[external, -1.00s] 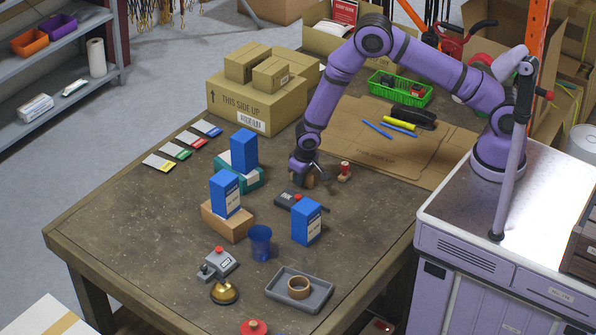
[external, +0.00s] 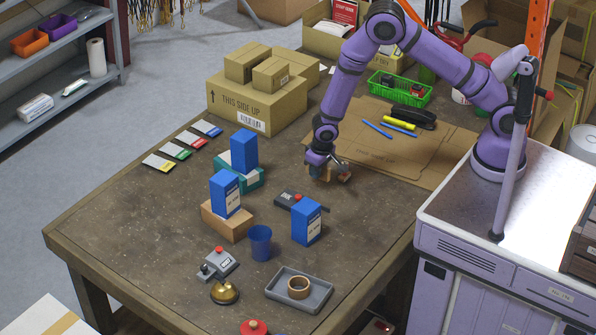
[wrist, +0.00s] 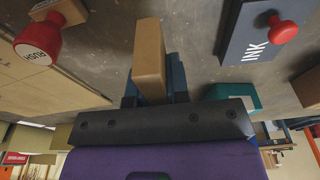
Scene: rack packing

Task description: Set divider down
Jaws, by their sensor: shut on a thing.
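The divider (wrist: 149,50) is a plain brown cardboard-coloured piece. In the wrist view it sticks out from between the dark blue fingers of my gripper (wrist: 154,85), which is shut on it. In the external view my gripper (external: 322,168) is low over the middle of the table, beside the flattened cardboard. Only a small brown part of the divider shows there, under the gripper. I cannot tell whether its lower edge touches the table.
A red RUSH stamp (wrist: 40,40) stands close to one side of my gripper; an INK pad with a red knob (wrist: 258,38) lies on the other. Blue boxes (external: 307,222), a blue cup (external: 260,243) and a grey tray (external: 322,292) stand nearer the front. The left table front is clear.

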